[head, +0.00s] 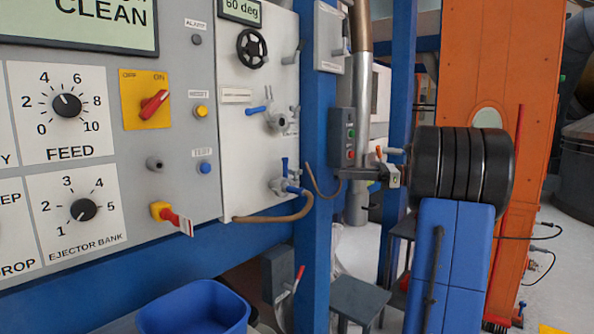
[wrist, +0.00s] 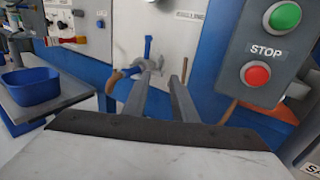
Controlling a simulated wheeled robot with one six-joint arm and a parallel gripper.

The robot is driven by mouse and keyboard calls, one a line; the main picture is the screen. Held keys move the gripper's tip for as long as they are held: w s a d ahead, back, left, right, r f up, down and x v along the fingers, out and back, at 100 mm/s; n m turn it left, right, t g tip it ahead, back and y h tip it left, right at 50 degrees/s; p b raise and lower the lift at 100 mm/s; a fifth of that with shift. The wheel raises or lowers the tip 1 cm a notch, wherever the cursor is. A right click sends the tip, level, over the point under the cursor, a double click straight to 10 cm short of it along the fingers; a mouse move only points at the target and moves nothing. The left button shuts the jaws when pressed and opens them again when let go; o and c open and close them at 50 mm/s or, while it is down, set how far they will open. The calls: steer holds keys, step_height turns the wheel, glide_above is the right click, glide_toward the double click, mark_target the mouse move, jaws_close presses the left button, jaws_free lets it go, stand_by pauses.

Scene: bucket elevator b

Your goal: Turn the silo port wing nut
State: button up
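My gripper (head: 348,173) is in front of the blue post in the head view, below the push-button box. In the wrist view my gripper (wrist: 162,80) shows two grey fingers apart with nothing between them. Beyond the fingertips is a lower pipe fitting (wrist: 148,64) with a blue handle, on the white panel. The same lower fitting (head: 284,187) is left of my gripper in the head view. An upper fitting (head: 278,121) with a blue handle is above it. I cannot tell which part is the silo port wing nut.
The push-button box (head: 347,142) is close to my gripper; its red stop button (wrist: 257,74) is near on the right in the wrist view. A brown hose (head: 270,217) hangs from the lower fitting. A blue bin (head: 200,308) stands at lower left.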

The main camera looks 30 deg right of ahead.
glide_toward(295, 171)
steer(key=x, duration=1)
steer(key=shift+w+d, duration=0.1)
steer(key=shift+w, duration=0.05)
jaws_close()
